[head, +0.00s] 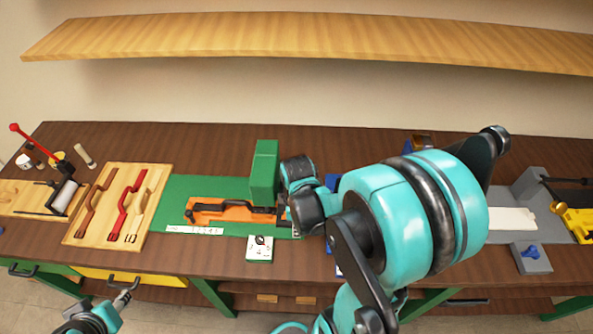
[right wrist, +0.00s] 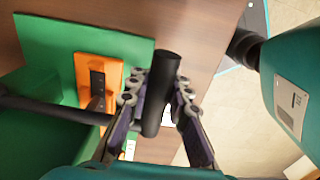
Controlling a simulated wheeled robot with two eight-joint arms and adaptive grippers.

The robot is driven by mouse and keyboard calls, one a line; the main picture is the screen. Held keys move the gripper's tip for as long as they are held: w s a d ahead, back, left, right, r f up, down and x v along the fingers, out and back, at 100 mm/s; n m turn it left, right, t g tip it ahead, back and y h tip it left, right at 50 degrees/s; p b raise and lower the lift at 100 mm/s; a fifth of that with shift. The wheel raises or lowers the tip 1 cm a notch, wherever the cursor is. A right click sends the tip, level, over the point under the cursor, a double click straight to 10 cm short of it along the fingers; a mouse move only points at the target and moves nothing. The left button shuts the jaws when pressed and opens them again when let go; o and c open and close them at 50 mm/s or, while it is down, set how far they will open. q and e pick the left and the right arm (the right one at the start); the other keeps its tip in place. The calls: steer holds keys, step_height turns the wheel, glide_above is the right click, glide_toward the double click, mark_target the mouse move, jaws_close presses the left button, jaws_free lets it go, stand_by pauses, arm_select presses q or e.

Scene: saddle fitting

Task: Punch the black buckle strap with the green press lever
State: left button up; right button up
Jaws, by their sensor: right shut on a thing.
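The black buckle strap (head: 235,209) lies along an orange holder (head: 206,216) on the green base of the press (head: 264,172). The orange holder (right wrist: 85,72) and green base (right wrist: 120,45) also show in the right wrist view. My right gripper (right wrist: 156,95) is shut on a black cylindrical grip (right wrist: 166,72), which appears to be the press lever's handle. In the head view my right arm hides most of this gripper and the lever. My left gripper (head: 122,298) is at the lower left, in front of the bench and away from the press; its jaws are too small to read.
A wooden board (head: 84,226) with several coloured straps lies left of the press. A red-knobbed lever tool (head: 40,150) is at far left. Grey and yellow equipment (head: 577,222) is at far right. A shelf (head: 300,38) hangs above.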

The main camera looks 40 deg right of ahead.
steer(key=shift+s, duration=0.1)
stand_by(0.3)
steer(key=shift+r+p, duration=1.3)
steer(key=shift+r, duration=0.3)
steer(key=shift+d+r, duration=0.1)
